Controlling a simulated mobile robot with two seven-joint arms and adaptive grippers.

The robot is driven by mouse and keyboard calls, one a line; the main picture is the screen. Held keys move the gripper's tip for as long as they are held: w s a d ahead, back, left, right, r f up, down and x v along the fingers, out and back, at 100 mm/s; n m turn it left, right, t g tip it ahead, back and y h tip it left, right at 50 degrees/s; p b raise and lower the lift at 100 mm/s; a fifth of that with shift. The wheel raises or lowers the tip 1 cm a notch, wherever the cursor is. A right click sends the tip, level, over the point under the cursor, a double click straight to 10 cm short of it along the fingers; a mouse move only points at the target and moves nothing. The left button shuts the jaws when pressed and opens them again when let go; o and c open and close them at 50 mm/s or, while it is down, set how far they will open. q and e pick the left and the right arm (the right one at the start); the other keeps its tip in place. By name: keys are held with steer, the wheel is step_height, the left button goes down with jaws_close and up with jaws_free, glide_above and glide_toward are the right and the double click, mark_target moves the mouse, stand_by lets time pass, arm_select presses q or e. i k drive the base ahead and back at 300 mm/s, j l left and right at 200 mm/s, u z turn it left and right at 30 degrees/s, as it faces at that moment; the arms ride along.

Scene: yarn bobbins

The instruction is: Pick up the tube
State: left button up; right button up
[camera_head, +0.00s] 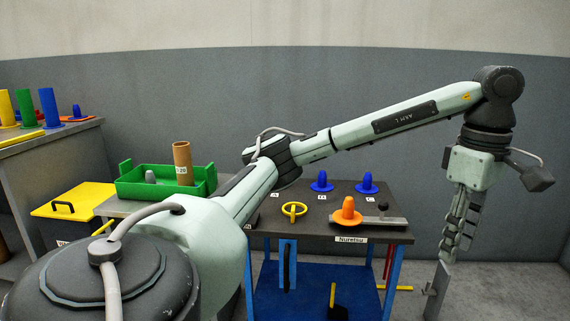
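A brown cardboard tube (182,160) with a white label stands upright in the green tray (135,188), left of centre. My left arm reaches across the view from the lower left to the upper right. My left gripper (436,290) hangs pointing down at the right, beyond the right edge of the table and far from the tube. Its fingers show edge-on, so I cannot tell whether they are open or shut. No tube shows at its fingertips. My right gripper is not in view.
The dark table (330,214) bears two blue cones (321,182) (367,184), a yellow ring (294,211) and an orange cone (347,210). A yellow-lidded box (75,200) stands at left. Yellow, green and blue tubes (48,106) stand on the left bench. Floor right of the gripper looks clear.

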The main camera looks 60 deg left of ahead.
mark_target(182, 151)
steer(key=j+z, duration=0.15)
steer(key=z, duration=1.65)
steer(key=k+j+z, duration=0.15)
steer(key=z, duration=0.3)
steer(key=k+j+z, duration=0.15)
steer(key=z, duration=0.25)
steer(key=k+z, duration=0.2)
steer(key=z, duration=0.25)
steer(key=k+z, duration=0.15)
steer(key=k, duration=0.65)
steer(key=u, duration=0.6)
steer(key=j+u, duration=0.15)
steer(key=u, duration=0.5)
steer(key=k+j+u, duration=0.1)
steer(key=u, duration=1.15)
steer(key=j+u, duration=0.15)
steer(key=u, duration=1.1)
steer(key=i+u, duration=0.1)
steer(key=u, duration=0.5)
steer(key=i+u, duration=0.1)
steer(key=u, duration=0.5)
